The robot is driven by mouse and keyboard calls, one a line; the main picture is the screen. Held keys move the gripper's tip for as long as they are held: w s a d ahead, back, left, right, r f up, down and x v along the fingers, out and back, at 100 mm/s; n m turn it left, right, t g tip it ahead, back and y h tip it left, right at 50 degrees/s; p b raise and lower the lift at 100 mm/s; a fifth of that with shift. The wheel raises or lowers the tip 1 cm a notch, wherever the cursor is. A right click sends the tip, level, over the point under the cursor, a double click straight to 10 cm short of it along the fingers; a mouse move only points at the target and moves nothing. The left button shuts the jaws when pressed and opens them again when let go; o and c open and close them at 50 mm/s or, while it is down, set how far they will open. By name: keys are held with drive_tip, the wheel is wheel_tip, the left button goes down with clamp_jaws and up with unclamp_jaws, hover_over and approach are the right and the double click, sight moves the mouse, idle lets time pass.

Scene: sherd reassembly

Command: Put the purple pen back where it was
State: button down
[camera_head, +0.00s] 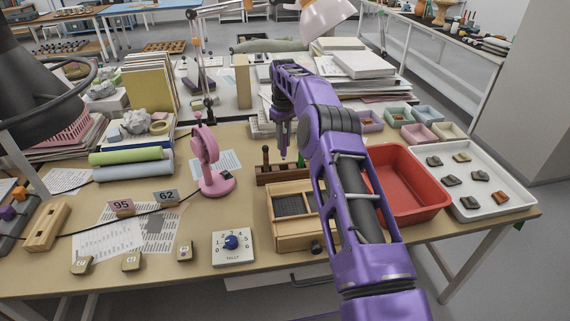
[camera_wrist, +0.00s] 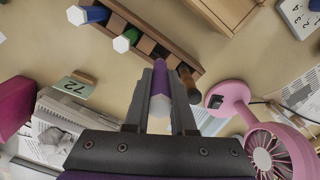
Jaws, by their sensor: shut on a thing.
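My gripper (camera_wrist: 162,85) is shut on the purple pen (camera_wrist: 159,80), whose pale end faces the wrist camera. In the head view my gripper (camera_head: 283,150) is above the wooden pen rack (camera_head: 272,178). The rack also shows in the wrist view (camera_wrist: 142,18), with a blue pen (camera_wrist: 92,14) and a green pen (camera_wrist: 124,42) standing in it. A brown-handled tool (camera_wrist: 188,80) stands at the rack's other end, just right of the gripper. The pen's far end is over or at the rack between the green pen and the brown tool; I cannot tell whether it is in a slot.
A pink fan (camera_head: 211,165) stands left of the rack. A wooden box (camera_head: 285,235) lies in front, and a red tray (camera_head: 405,180) is to the right. A card marked 72 (camera_wrist: 75,84) shows in the wrist view.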

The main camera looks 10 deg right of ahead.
sight(284, 153)
wheel_tip(284, 153, down, 7)
drive_tip(key=shift+r, duration=0.1)
idle(0.3)
drive_tip(key=shift+f+b, duration=0.5)
drive_tip(key=shift+f, duration=0.1)
drive_tip(key=c, duration=0.8)
unclamp_jaws()
drive_tip(key=shift+o, duration=0.2)
drive_tip(key=shift+r, duration=0.1)
wheel_tip(284, 153, up, 13)
drive_tip(key=shift+f+p, duration=0.1)
drive_tip(key=shift+p, duration=1)
